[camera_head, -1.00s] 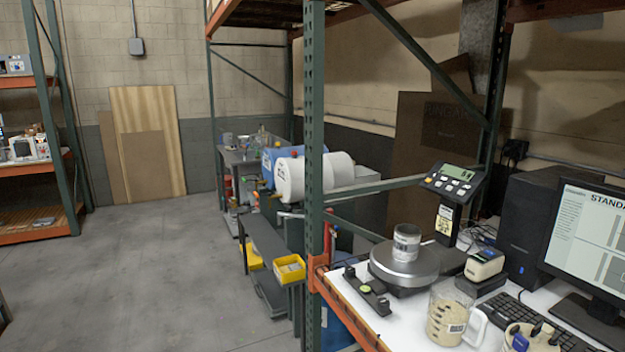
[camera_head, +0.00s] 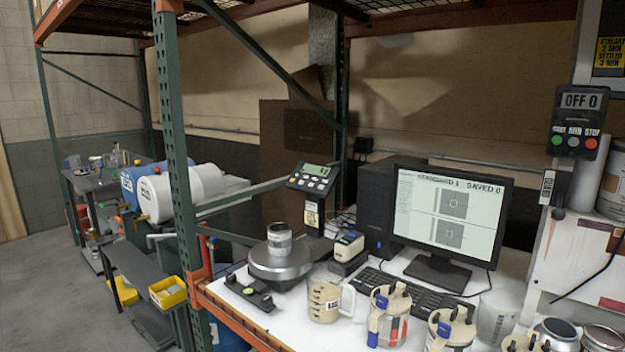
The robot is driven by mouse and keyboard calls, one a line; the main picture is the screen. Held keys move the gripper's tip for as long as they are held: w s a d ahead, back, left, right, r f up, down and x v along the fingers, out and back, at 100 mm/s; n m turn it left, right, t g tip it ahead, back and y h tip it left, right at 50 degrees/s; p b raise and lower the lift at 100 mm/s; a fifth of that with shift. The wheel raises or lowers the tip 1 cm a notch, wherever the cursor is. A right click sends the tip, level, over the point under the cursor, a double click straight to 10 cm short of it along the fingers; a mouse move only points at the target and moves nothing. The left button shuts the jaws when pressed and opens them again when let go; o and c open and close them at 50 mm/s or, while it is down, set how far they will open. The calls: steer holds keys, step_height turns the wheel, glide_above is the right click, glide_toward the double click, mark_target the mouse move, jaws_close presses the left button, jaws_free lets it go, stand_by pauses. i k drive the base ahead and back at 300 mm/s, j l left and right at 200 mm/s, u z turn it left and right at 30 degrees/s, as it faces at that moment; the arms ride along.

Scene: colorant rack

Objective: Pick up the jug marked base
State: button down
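A clear jug (camera_head: 323,301) with a handle on its right and beige contents stands on the white bench near its front edge. It carries a small dark-on-white label that is too small to read for certain. My gripper is not in view.
A keyboard (camera_head: 412,292), monitor (camera_head: 452,228) and empty clear beaker (camera_head: 497,318) are on the bench. A green rack post (camera_head: 175,130) rises at the left.

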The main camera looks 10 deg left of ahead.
mark_target(331, 295)
steer(key=i+j+z, duration=0.1)
steer(key=j, duration=0.35)
steer(key=i+j, duration=0.25)
steer(key=j, duration=0.15)
steer(key=i+j+z, duration=0.15)
steer(key=j, duration=0.3)
steer(key=i+j+z, duration=0.1)
steer(key=j, duration=0.35)
steer(key=i+j, duration=0.15)
steer(key=j, duration=0.35)
steer(key=i+j+z, duration=0.15)
steer(key=j, duration=0.3)
steer(key=i+j+z, duration=0.1)
steer(key=j, duration=0.4)
